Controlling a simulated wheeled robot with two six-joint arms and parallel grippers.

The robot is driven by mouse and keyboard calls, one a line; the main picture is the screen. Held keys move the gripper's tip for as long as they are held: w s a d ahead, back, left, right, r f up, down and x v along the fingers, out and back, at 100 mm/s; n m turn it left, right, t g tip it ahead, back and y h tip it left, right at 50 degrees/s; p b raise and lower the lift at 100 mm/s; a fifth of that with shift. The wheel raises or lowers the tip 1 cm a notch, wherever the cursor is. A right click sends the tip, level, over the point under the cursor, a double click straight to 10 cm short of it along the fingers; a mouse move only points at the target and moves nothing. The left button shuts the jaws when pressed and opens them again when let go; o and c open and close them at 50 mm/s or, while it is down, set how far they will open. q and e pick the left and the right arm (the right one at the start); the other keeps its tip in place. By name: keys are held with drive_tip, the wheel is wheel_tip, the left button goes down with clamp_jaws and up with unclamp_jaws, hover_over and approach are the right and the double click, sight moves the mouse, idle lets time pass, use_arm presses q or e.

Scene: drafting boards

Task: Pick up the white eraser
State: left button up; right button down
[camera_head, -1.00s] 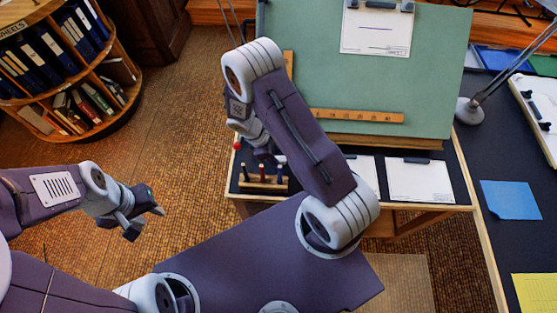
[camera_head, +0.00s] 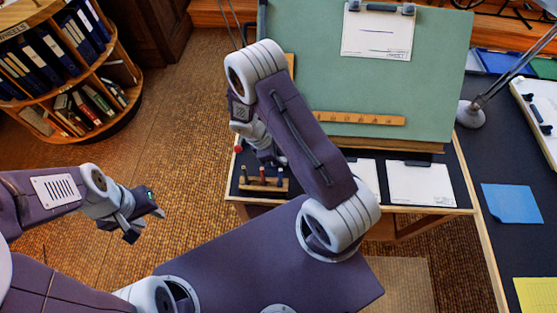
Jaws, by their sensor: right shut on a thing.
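My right gripper (camera_head: 270,157) is over the left part of the dark ledge below the green drafting board, just behind the pen stand. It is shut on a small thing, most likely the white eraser. The eraser itself is hidden by the fingers and wrist, so its pose cannot be told. My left gripper (camera_head: 146,222) is over the brown floor at the left, with its fingers apart and empty, far from the ledge.
A wooden pen stand (camera_head: 262,186) with several pens is close in front of the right gripper. White sheets (camera_head: 420,184) lie to the right on the ledge. The green board (camera_head: 425,75) rises behind. A lamp base (camera_head: 471,115) stands on the right desk.

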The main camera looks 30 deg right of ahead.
drive_tip(key=r, duration=0.3)
drive_tip(key=shift+s+d+r, duration=0.15)
drive_tip(key=shift+s+d, duration=0.2)
drive_tip(key=shift+d, duration=0.05)
drive_tip(key=s+d+r, duration=0.6)
drive_tip(key=d, duration=0.2)
drive_tip(key=shift+s+r, duration=0.15)
drive_tip(key=shift+s, duration=0.25)
drive_tip(key=shift+d, duration=0.1)
